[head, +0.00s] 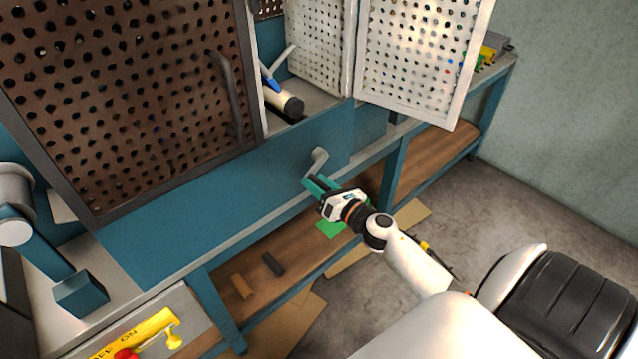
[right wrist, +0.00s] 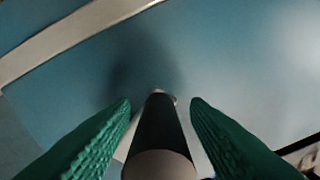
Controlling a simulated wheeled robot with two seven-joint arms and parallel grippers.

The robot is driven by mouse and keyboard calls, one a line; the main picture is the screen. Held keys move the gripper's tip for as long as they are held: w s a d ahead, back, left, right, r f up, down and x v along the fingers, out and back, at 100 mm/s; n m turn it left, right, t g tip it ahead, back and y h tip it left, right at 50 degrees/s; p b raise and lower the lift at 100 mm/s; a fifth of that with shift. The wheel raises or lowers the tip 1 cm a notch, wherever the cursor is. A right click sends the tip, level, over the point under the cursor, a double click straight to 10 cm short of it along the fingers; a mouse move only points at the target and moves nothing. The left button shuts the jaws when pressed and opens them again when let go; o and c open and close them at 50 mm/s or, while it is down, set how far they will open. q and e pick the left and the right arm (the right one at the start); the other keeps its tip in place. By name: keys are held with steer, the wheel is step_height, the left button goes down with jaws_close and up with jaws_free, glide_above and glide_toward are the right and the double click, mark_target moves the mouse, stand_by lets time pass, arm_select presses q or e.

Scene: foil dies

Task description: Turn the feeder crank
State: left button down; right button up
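The feeder crank (head: 319,159) is a light grey arm on the front of the blue machine (head: 240,190), in the middle of the head view. Its dark handle (right wrist: 158,130) points towards the camera in the right wrist view. My right gripper (head: 316,184) is at the crank, with its green fingers on either side of the handle. In the right wrist view the fingers (right wrist: 161,104) are apart, with narrow gaps between them and the handle. The gripper is open around the handle. My left gripper is not in view.
A dark perforated door (head: 130,90) covers the machine's left side. A white perforated panel (head: 420,55) stands at the right. A wooden lower shelf (head: 215,315) lies under the bench. A yellow ON/OFF switch plate (head: 140,335) is at the lower left. Grey floor (head: 500,210) lies right.

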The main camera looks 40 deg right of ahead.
steer(key=s+d+b, duration=0.1)
steer(key=s+b, duration=0.1)
steer(key=s, duration=1)
stand_by(0.5)
